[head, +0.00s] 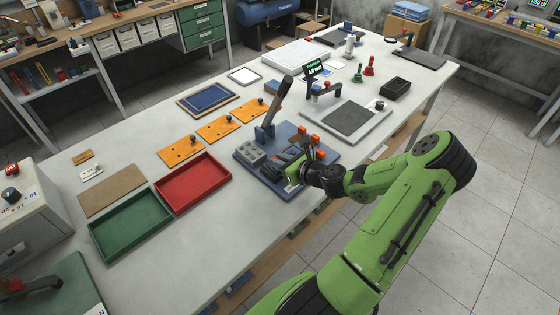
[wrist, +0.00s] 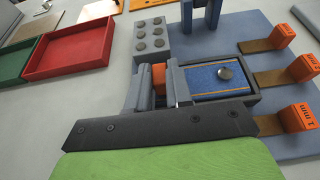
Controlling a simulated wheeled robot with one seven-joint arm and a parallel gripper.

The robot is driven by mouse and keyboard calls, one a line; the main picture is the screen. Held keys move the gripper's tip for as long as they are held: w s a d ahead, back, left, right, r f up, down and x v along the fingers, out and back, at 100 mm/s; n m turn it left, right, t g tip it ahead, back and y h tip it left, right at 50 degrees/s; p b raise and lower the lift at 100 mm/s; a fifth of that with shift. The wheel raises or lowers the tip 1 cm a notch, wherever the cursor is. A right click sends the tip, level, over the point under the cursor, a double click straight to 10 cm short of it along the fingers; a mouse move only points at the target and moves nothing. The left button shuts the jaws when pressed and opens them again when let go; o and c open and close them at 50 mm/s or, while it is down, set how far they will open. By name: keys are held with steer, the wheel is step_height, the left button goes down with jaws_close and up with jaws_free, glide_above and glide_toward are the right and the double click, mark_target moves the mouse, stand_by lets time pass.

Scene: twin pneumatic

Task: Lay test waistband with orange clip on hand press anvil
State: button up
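The test waistband (wrist: 218,77) is a blue denim strip with orange stitching and a round metal button. In the wrist view it lies flat at a dark grey block (wrist: 252,103) on the blue base of the hand press; whether it is fully seated I cannot tell. Its orange clip (wrist: 158,75) is at the strip's left end, between the two fingers of my gripper (wrist: 159,82). The fingers appear closed against the clip. In the head view my gripper (head: 296,174) is low over the hand press (head: 268,130) and hides most of the waistband.
Several orange-handled gauges, one marked 1 mm (wrist: 303,118), stand right of the block. A grey block with round studs (wrist: 152,40) is on its other side. A red tray (head: 193,182) and green tray (head: 130,222) lie left; orange plates (head: 218,130) lie behind.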

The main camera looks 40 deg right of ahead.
steer(key=o, duration=0.4)
steer(key=shift+r, duration=0.1)
steer(key=shift+s+d+r, duration=0.1)
steer(key=shift+s+r, duration=0.1)
steer(key=shift+s, duration=0.05)
steer(key=p+v, duration=0.2)
steer(key=v, duration=0.9)
steer(key=w+a+r+n+g+y, duration=0.1)
steer(key=a+n+g, duration=0.3)
steer(key=a+n, duration=0.45)
steer(key=w+a+r+n+g+y, duration=0.1)
steer(key=a+r+n+g+y, duration=0.1)
steer(key=a+n+g, duration=0.6)
steer(key=s+a+r+n+t+h, duration=0.1)
steer(key=s+a+r+n, duration=0.2)
steer(key=n, duration=0.3)
steer(key=s+a+r+n+t+h, duration=0.1)
steer(key=s+a+r+n, duration=0.2)
steer(key=r+n, duration=0.3)
steer(key=s+a+r+n+t+h, duration=0.1)
steer(key=s+a+r+n+t, duration=0.1)
steer(key=s+a+r+n, duration=0.2)
steer(key=shift+s+r+n, duration=0.15)
steer(key=shift+s+n, duration=0.2)
steer(key=shift+n, duration=0.5)
steer(key=shift+s+r+n, duration=0.2)
steer(key=shift+s+n, duration=0.15)
steer(key=shift+n, duration=0.45)
